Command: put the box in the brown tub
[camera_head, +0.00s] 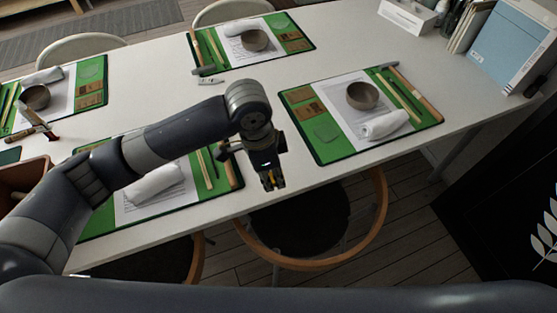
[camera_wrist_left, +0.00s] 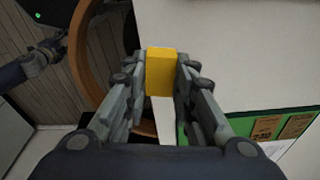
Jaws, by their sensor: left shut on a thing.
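My left gripper (camera_head: 270,184) is shut on a small yellow box (camera_wrist_left: 161,72). In the left wrist view the box sits between both fingertips. In the head view only a bit of yellow shows at the fingers. The gripper hangs at the near edge of the white table, above the floor side by a chair. The brown tub (camera_head: 32,172) is at the far left of the head view, partly hidden behind my left arm. What is inside it cannot be seen. A dark arm end, seemingly my right gripper (camera_wrist_left: 52,46), shows small at the left of the left wrist view.
The white table (camera_head: 150,78) holds several green mats with bowls, rolled cloths and sticks. A mat (camera_head: 325,145) lies right of my left gripper. A round-framed chair (camera_head: 300,262) stands below the near edge. Folders and a white box (camera_head: 408,15) are at the back right.

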